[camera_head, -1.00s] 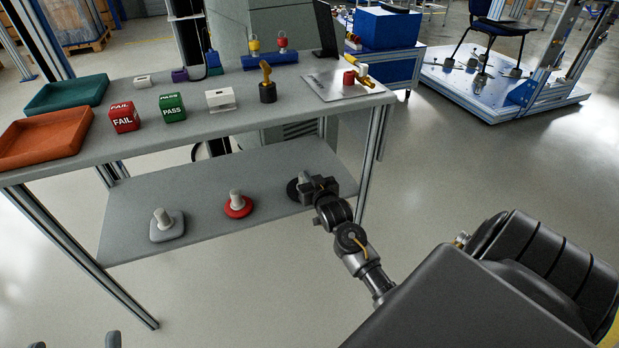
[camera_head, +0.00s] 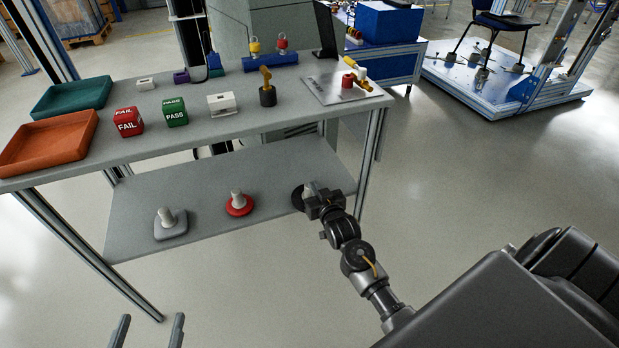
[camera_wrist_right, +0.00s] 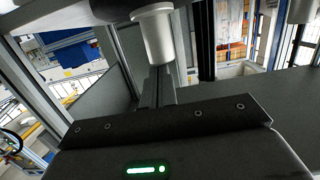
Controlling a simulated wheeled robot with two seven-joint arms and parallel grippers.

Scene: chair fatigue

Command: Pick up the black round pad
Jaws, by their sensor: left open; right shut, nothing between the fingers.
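The black round pad (camera_head: 298,199) lies on the lower shelf near its right end, with a light grey upright knob on it. My right gripper (camera_head: 314,190) is at the knob, hiding part of the pad. In the right wrist view the picture is upside down: the grey knob (camera_wrist_right: 155,40) hangs from the dark pad at the top edge. My right gripper's fingers (camera_wrist_right: 158,80) are shut and empty, close to the knob; whether they touch it I cannot tell. My left gripper (camera_head: 148,330) is open and empty at the bottom left, away from the shelf.
A red round pad (camera_head: 240,209) and a grey square pad (camera_head: 171,231), each with a grey knob, stand further left on the lower shelf (camera_head: 205,220). The tabletop (camera_head: 200,138) overhangs it, and a table leg (camera_head: 368,165) stands close right of my right gripper.

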